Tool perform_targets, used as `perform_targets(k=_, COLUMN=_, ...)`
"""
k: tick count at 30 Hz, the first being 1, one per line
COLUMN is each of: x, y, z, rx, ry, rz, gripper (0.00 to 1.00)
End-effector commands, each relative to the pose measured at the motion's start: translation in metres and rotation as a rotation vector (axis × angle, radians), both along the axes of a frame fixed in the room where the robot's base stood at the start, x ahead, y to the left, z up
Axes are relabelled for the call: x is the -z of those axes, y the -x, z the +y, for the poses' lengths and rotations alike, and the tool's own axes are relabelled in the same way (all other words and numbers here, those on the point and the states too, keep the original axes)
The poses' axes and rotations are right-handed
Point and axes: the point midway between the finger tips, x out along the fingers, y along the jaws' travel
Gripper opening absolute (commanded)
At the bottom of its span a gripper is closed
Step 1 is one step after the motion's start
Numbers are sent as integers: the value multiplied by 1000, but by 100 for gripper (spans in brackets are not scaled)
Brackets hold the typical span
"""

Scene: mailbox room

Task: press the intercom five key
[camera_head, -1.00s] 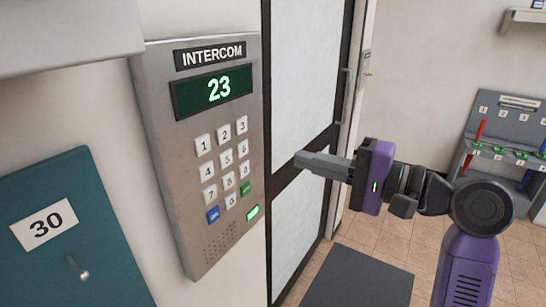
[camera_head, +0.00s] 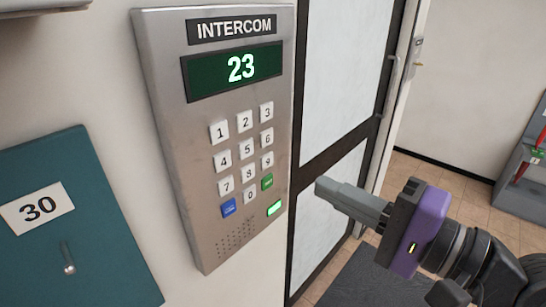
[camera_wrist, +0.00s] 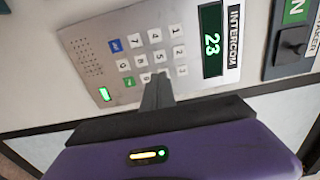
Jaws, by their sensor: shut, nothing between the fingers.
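The grey intercom panel (camera_head: 160,120) is on the wall in the head view, with a display (camera_head: 235,70) reading 23 in green. The five key (camera_head: 247,149) is the white middle key of the keypad. My gripper (camera_head: 322,187) is shut and empty, to the right of the panel, its tip apart from the keys in this view. In the wrist view the panel (camera_wrist: 125,20) appears turned sideways, and the shut fingers (camera_wrist: 157,80) point at the keypad's near edge and cover part of it. The five key (camera_wrist: 157,56) shows just beyond the fingertips.
A teal mailbox door (camera_head: 75,225) marked 30 is at the left of the panel. A dark-framed door (camera_head: 345,90) stands behind my gripper. A blue key (camera_head: 228,208) and a green key (camera_head: 267,182) are in the keypad's lower rows.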

Motion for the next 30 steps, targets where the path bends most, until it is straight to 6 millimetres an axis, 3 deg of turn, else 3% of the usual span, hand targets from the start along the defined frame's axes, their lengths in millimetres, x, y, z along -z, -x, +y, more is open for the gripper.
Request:
perform_targets(k=7, x=-1, y=-15, z=20, rx=-4, ry=0, rz=1, gripper=0)
perform_targets(k=21, x=-2, y=-69, z=90, rx=-3, ry=1, rz=1, gripper=0)
perform_targets(k=30, x=0, y=-85, z=109, rx=-1, ry=1, rz=1, gripper=0)
